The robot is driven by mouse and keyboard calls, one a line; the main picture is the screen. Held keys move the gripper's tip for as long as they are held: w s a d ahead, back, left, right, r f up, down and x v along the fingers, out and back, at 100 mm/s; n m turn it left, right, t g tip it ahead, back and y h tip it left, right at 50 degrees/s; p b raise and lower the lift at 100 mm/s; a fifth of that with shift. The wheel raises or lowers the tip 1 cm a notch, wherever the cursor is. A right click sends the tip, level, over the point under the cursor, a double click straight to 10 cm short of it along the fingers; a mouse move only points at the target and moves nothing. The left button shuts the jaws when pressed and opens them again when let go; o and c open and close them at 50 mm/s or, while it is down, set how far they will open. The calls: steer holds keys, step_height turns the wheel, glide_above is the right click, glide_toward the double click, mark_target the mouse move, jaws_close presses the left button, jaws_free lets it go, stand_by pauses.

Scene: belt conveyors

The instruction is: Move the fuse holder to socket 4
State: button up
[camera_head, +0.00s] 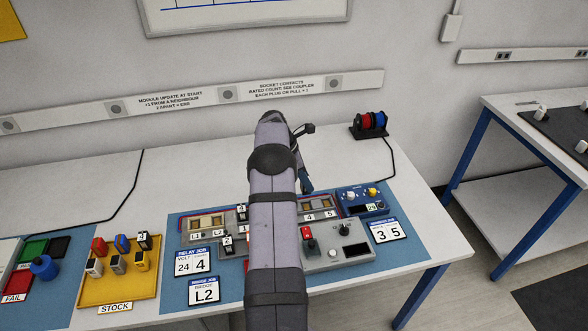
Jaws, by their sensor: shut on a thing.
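My arm reaches up the middle of the camera_head view and bends down beyond its elbow. My gripper (306,182) shows only in part, just right of the arm and over the back of the socket panel. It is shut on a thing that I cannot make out. I cannot pick out the fuse holder for certain. Socket 4 (309,207) is on the right part of the panel, just right of my arm, beside socket 5 (327,204). The middle of the socket row is hidden behind my arm.
Sockets L1 (195,226) and L2 (217,223) are at the panel's left. A blue unit (373,208) stands right of the sockets. A grey control box (334,253) with a red switch (307,238) is in front. A yellow stock tray (92,294) holds several modules.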

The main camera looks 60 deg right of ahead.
steer(key=shift+s+d+f, duration=0.2)
steer(key=shift+s+f, duration=0.1)
steer(key=shift+f, duration=0.15)
steer(key=shift+f+b, duration=1.95)
steer(key=shift+f, duration=0.35)
steer(key=shift+f+b, duration=0.35)
steer(key=shift+f, duration=0.55)
steer(key=shift+f+b, duration=0.3)
steer(key=shift+f, duration=0.5)
stand_by(0.5)
steer(key=o, duration=1.5)
steer(key=shift+o, duration=0.2)
steer(key=shift+r, duration=0.15)
